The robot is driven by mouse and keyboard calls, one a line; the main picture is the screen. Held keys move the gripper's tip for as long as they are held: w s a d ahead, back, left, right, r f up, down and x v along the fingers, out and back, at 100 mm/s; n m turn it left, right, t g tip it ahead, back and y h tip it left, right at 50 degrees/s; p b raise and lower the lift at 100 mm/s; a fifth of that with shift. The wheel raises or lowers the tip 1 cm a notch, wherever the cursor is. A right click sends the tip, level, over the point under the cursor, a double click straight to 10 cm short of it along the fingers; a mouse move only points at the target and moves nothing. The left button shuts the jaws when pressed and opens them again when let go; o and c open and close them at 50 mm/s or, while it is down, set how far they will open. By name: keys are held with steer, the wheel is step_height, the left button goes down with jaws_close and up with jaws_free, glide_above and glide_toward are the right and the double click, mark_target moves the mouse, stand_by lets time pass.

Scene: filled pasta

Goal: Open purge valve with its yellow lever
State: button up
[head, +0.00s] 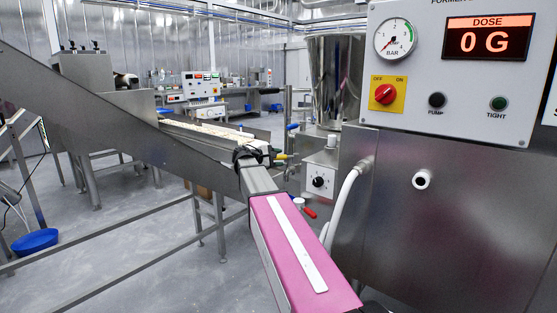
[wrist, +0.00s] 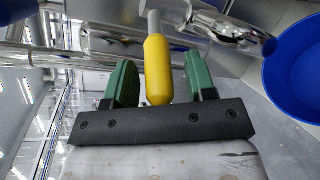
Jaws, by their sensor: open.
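The yellow lever (wrist: 158,70) hangs from a grey stem beside polished steel pipework (wrist: 228,28) in the wrist view. My gripper (wrist: 162,82) is open, with one green finger on each side of the lever. A gap shows between the lever and each finger, so the jaws are not closed on it. In the head view, my gripper (head: 262,152) is at the far end of my pink arm, and a small yellow part (head: 281,156) shows just past it. The valve body is mostly hidden there.
A blue tub (wrist: 293,75) is at the right of the wrist view. In the head view, a knob box (head: 319,180), a red handle (head: 310,212) and a white hose (head: 345,205) lie right of my arm, before a steel cabinet (head: 450,220). The dose display (head: 488,38) reads 0 G.

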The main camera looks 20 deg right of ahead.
steer(key=shift+d, duration=0.25)
jaws_close()
